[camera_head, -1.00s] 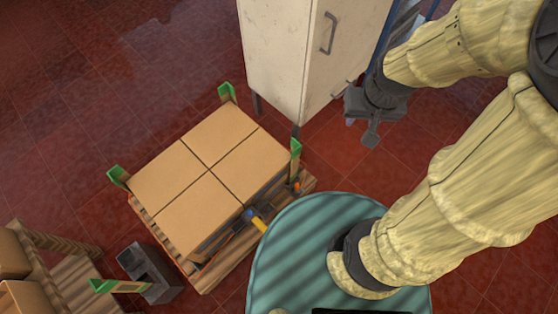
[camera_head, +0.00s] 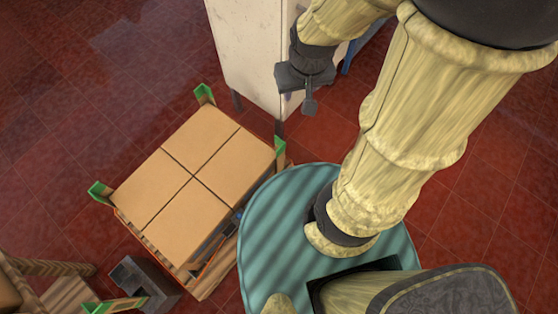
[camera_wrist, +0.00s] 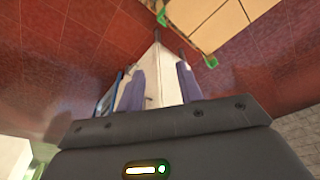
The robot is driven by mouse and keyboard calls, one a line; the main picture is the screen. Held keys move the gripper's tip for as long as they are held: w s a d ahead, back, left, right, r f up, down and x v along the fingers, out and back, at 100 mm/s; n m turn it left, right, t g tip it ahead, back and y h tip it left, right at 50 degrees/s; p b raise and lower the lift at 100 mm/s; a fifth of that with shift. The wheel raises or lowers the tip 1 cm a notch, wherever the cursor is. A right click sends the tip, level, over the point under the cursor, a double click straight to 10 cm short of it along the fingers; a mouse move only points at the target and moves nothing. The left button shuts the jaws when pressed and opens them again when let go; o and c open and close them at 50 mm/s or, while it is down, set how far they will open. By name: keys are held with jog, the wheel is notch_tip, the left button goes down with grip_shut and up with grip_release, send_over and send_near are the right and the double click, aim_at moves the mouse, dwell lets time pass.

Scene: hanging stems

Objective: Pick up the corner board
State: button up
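Green-ended corner boards stand at corners of the box stack: one at the far corner (camera_head: 204,94), one at the left corner (camera_head: 100,192) and one at the right corner (camera_head: 280,148). Another corner board (camera_head: 98,308), with a green end and a tan length, lies at the lower left, by a dark grey bin. My gripper (camera_head: 309,104) is in front of the white cabinet, apart from every board. In the wrist view, the two fingers of my gripper (camera_wrist: 160,75) stand apart with nothing held between them. Two green board ends also show there, at the upper right.
Several tan boxes (camera_head: 195,165) sit on a wooden pallet (camera_head: 208,285). A white cabinet (camera_head: 245,50) stands behind. The dark grey bin (camera_head: 145,280) is at the lower left, beside wooden slats (camera_head: 68,292). Red tiled floor is clear at the upper left.

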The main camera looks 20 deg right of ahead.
aim_at(279, 149)
jog(key=o, duration=0.3)
jog(key=shift+s, duration=0.1)
jog(key=o, duration=0.4)
jog(key=shift+f+b, duration=0.35)
jog(key=shift+o, duration=0.9)
jog(key=w+f+n+g+b, duration=0.1)
jog(key=w+f+b, duration=0.3)
jog(key=f+b, duration=0.5)
jog(key=w+a+f+n+b, duration=0.1)
jog(key=w+f+n+b, duration=0.2)
jog(key=f+b, duration=0.6)
jog(key=w+f+n+g+b, duration=0.1)
jog(key=w+f+n+b, duration=0.2)
jog(key=f+b, duration=0.6)
notch_tip(279, 149, down, 11)
jog(key=shift+w+a+r+g, duration=0.15)
jog(key=shift+w+a+g, duration=0.2)
jog(key=shift+w, duration=0.45)
notch_tip(279, 149, down, 12)
jog(key=b, duration=0.4)
jog(key=f+b, duration=0.1)
jog(key=f, duration=0.2)
jog(key=f+b, duration=0.1)
jog(key=f, duration=0.1)
jog(key=shift+w+d+f+b, duration=0.2)
jog(key=shift+w+b, duration=0.15)
